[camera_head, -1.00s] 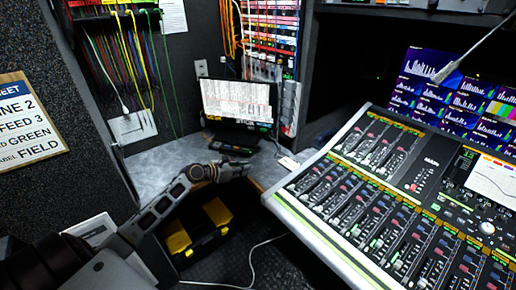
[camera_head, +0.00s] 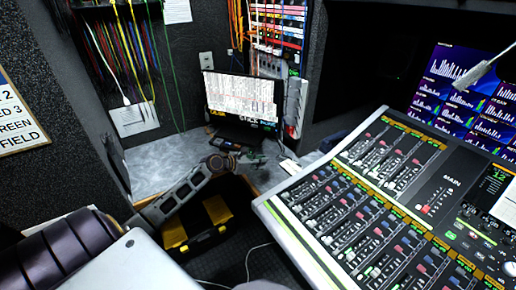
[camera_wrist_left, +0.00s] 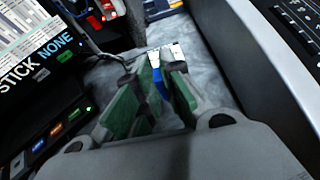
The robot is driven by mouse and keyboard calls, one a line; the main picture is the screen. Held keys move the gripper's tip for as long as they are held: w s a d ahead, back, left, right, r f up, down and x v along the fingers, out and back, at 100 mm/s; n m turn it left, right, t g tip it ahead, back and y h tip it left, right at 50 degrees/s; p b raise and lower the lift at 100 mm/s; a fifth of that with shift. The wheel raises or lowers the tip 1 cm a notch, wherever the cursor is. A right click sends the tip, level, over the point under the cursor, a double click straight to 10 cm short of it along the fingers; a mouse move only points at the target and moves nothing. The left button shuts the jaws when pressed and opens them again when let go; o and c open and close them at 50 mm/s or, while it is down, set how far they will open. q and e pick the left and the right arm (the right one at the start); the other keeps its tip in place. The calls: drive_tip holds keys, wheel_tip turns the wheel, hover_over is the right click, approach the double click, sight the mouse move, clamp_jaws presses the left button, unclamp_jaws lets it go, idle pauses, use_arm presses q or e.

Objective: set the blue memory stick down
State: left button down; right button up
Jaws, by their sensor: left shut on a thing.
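The blue memory stick (camera_wrist_left: 161,85) shows in the left wrist view between the green pads of my left gripper (camera_wrist_left: 158,78). My left gripper is shut on it, and the stick points away from the wrist. In the head view my left gripper (camera_head: 256,160) is over the grey worktop (camera_head: 160,165), in front of the monitor; the stick is too small to make out there. I cannot tell whether the stick touches the worktop. My right gripper is not in view.
The monitor (camera_head: 241,98) shows a text page; its lower edge reads "STICK NONE" in the wrist view. A lit dark device (camera_wrist_left: 50,140) stands close left of the gripper. A white card (camera_head: 289,166) lies to the right. The mixing console (camera_head: 400,200) bounds the right side.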

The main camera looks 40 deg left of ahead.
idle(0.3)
use_arm(q)
drive_tip(key=b, duration=0.2)
hover_over(260, 187)
drive_tip(key=shift+a+f, duration=0.15)
drive_tip(key=shift+f, duration=2.95)
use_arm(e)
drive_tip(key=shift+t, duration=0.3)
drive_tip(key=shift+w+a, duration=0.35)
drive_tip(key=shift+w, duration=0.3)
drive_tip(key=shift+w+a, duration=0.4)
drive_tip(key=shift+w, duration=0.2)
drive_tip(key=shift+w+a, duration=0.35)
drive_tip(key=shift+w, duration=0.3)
use_arm(q)
drive_tip(key=shift+f, duration=0.3)
drive_tip(key=shift+f+b, duration=0.65)
drive_tip(key=shift+f, duration=0.9)
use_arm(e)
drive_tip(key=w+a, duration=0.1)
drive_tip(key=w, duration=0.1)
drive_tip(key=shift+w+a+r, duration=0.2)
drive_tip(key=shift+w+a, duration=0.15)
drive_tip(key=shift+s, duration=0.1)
